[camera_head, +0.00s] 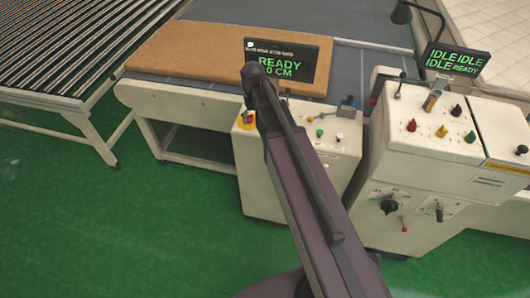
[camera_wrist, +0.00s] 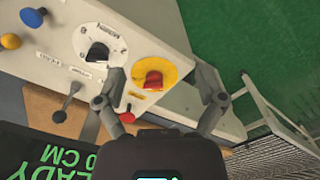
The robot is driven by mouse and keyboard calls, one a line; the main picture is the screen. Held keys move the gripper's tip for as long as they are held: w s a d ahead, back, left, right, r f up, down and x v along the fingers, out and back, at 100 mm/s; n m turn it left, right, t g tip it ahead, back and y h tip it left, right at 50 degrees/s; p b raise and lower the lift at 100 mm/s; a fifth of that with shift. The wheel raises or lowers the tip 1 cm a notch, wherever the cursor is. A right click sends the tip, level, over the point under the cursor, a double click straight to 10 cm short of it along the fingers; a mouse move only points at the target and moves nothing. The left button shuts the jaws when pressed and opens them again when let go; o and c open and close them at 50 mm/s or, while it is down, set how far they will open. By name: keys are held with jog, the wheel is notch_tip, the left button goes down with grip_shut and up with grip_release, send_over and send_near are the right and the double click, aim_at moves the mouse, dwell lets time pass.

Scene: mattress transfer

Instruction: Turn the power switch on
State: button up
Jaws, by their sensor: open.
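A red rotary switch on a round yellow plate (camera_wrist: 155,84) sits on the cream control panel in the wrist view. It also shows in the head view (camera_head: 243,121), on the left end of the panel, close to my arm. My gripper (camera_wrist: 158,77) is open, with one finger on each side of the red switch in the picture. Nothing is held. Whether the fingertips touch the panel cannot be told. In the head view the fingers are hidden behind my arm. The small labels are not readable.
A black knob (camera_wrist: 98,53) lies close to the left finger. A small red-tipped lever (camera_wrist: 127,117) and a black lever (camera_wrist: 66,101) stand nearby. A display (camera_head: 282,65) reads READY. A brown mattress (camera_head: 190,55) lies behind. A second console (camera_head: 425,160) stands right.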

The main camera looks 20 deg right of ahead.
jog(key=s+f+m+b, duration=0.1)
jog(key=s+f+b, duration=0.1)
jog(key=s, duration=1.1)
jog(key=shift+s+f+m, duration=0.3)
jog(key=shift+s+f, duration=0.05)
jog(key=shift+a, duration=0.1)
dwell(0.9)
